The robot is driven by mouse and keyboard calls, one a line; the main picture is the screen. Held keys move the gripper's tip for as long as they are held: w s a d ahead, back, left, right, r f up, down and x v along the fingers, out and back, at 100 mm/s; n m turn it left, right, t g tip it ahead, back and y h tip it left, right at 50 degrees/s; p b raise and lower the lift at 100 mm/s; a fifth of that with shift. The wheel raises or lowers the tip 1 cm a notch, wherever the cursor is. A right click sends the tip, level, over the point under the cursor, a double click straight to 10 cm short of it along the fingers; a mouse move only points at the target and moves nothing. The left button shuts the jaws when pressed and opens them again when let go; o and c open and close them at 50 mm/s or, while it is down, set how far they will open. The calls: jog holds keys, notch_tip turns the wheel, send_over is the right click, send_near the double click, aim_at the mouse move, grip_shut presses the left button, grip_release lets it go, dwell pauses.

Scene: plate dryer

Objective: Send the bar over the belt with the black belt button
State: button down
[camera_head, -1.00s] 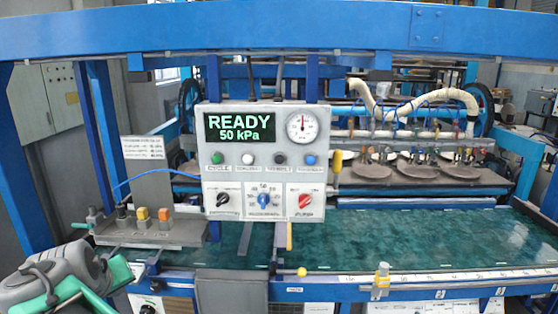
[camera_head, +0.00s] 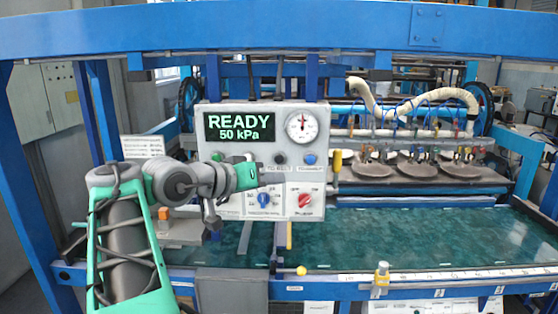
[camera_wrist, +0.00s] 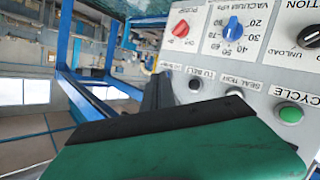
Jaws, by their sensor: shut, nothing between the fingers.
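The black belt button (camera_head: 280,158) is on the grey control panel (camera_head: 315,180), between the white and blue buttons. My gripper (camera_head: 256,176) is shut and empty, in front of the panel, below and left of the black button. Its green and dark fingers (camera_wrist: 158,98) fill the lower wrist view; contact with the panel cannot be told. The bar (camera_head: 400,133) with suction cups and hoses hangs at the right over grey plates. A long teal surface (camera_head: 400,235) lies below it.
The display (camera_head: 240,127) reads READY, 50 kPa. The green (camera_wrist: 291,115) and white (camera_wrist: 234,92) buttons neighbour the black one, and the blue button (camera_head: 310,159) sits to its right. Knobs, including a red one (camera_head: 305,200), are below. A yellow-handled lever (camera_head: 337,160) stands beside the panel.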

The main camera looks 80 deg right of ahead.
aim_at(275, 163)
jog(key=shift+w+d+p, duration=0.35)
jog(key=shift+d+p, duration=0.35)
jog(key=shift+d, duration=0.75)
jog(key=shift+w+d+p, duration=0.35)
jog(key=shift+d+p, duration=0.35)
jog(key=shift+d, duration=0.7)
jog(key=shift+w+d+p, duration=0.35)
jog(key=shift+d+p, duration=0.35)
jog(key=shift+d, duration=0.75)
jog(key=shift+d, duration=0.4)
